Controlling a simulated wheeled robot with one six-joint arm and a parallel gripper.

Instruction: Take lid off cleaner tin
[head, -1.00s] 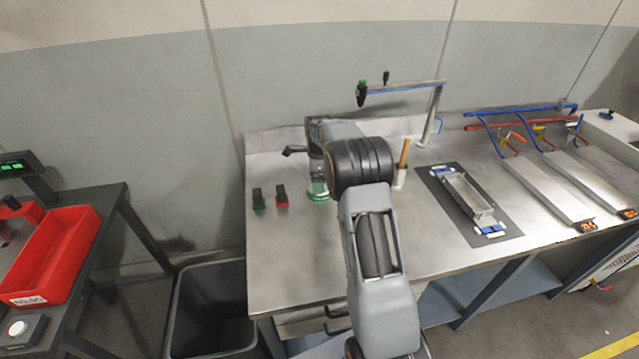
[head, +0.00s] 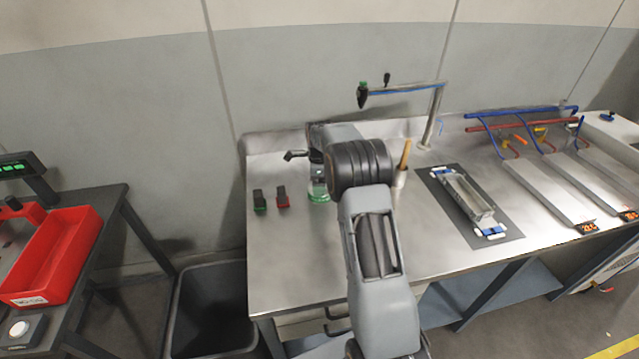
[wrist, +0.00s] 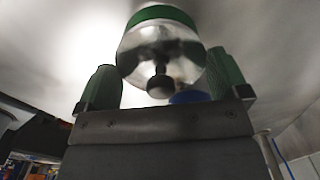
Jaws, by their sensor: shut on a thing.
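The cleaner tin (head: 318,196) stands on the left part of the steel bench, its green lower part visible under my arm. In the wrist view, a shiny silver round body with a green band (wrist: 165,14) lies between my green-padded fingers. A dark knob (wrist: 160,84) sticks out from its near face, which looks like the lid (wrist: 185,62). My gripper (wrist: 163,80) is shut on the lid, one pad on each side. I cannot tell whether the lid is apart from the tin. My arm hides part of the tin in the head view.
A dark mat (head: 508,228) bears a metal tray. A post with an overhanging bar (head: 437,110) rises behind.

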